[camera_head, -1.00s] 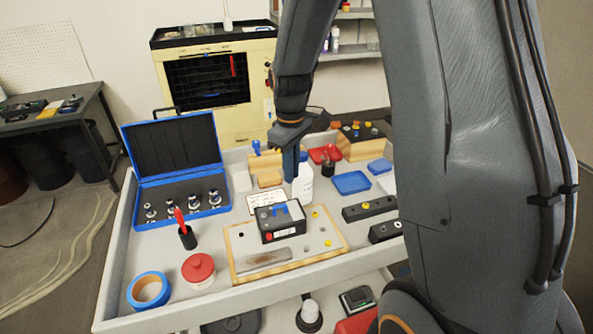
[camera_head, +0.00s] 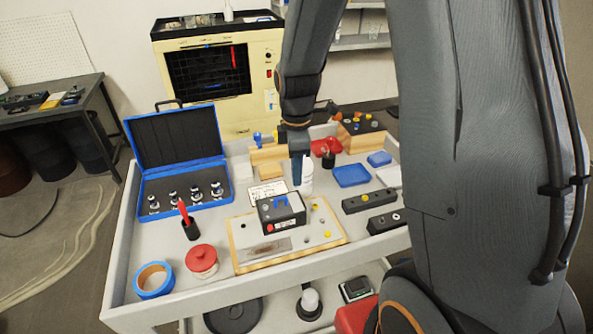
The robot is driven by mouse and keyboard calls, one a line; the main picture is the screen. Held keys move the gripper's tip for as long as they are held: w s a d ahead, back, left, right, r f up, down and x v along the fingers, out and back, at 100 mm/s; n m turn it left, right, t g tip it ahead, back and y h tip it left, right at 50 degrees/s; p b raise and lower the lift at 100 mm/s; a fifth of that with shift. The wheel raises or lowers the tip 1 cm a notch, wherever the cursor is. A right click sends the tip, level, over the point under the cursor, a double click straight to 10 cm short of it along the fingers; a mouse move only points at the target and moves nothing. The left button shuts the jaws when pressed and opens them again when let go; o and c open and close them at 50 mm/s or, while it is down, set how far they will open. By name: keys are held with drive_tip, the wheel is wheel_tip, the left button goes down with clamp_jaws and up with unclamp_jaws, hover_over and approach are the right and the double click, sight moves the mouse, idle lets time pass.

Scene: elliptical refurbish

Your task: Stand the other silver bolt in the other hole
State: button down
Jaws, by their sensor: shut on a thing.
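My gripper (camera_head: 299,180) points down above the cart, in front of a white bottle (camera_head: 307,176) and behind the black box (camera_head: 281,212). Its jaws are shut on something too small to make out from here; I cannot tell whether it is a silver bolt. The black box lies on a wooden board (camera_head: 243,257) that has small dark holes and yellow pieces along its right side. Two black blocks stand to the right, one farther back (camera_head: 369,201) and one nearer (camera_head: 383,222). A small light spot shows on the nearer block; I cannot tell if it is a bolt.
An open blue case (camera_head: 180,150) stands at the left of the cart. A blue tray (camera_head: 352,175) lies behind the blocks.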

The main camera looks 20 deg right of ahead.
drive_tip(key=shift+f+b, duration=1.45)
drive_tip(key=shift+f, duration=1.25)
drive_tip(key=shift+d+f, duration=0.1)
drive_tip(key=shift+f, duration=0.6)
idle(0.8)
drive_tip(key=c, duration=1.7)
unclamp_jaws()
drive_tip(key=shift+r+b, duration=0.9)
drive_tip(key=shift+r, duration=3)
